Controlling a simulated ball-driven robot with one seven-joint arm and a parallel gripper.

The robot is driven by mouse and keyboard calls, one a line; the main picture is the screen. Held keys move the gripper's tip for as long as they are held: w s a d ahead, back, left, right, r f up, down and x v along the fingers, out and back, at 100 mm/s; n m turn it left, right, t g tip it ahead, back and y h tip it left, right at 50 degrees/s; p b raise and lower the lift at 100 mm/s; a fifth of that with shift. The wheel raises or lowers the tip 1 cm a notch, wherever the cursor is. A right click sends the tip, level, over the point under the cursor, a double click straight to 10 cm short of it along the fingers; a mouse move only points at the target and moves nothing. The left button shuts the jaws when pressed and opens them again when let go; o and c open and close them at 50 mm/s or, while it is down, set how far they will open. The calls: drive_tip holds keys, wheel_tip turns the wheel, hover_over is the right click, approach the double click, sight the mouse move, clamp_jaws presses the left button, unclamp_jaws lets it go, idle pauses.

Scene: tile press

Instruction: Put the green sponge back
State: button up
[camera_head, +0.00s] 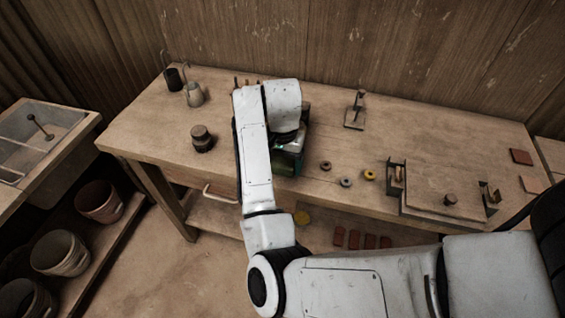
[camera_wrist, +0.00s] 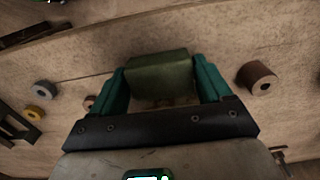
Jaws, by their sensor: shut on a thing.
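The green sponge (camera_wrist: 160,75) is a dull dark-green block between the two teal fingers of my gripper (camera_wrist: 162,88) in the wrist view. The fingers press on its two ends, so my gripper is shut on it. In the head view my gripper (camera_head: 288,160) is over the front part of the workbench, left of the small rings, and my arm hides much of it. I cannot tell whether the sponge touches the bench top. A dark green shape (camera_head: 305,113) shows just behind my arm; I cannot tell what it is.
The wooden workbench (camera_head: 420,130) holds a dark jar (camera_head: 202,138), a kettle (camera_head: 193,95), a grey ring (camera_head: 346,182), a yellow ring (camera_head: 370,174) and a small stand (camera_head: 355,112). A board with metal brackets (camera_head: 440,205) is at right. The bench's back middle-right is clear.

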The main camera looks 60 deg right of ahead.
sight(283, 163)
drive_tip(key=o, duration=0.9)
drive_tip(key=shift+c, duration=0.2)
wheel_tip(283, 163, up, 12)
drive_tip(key=p, duration=0.2)
drive_tip(key=shift+p, duration=0.4)
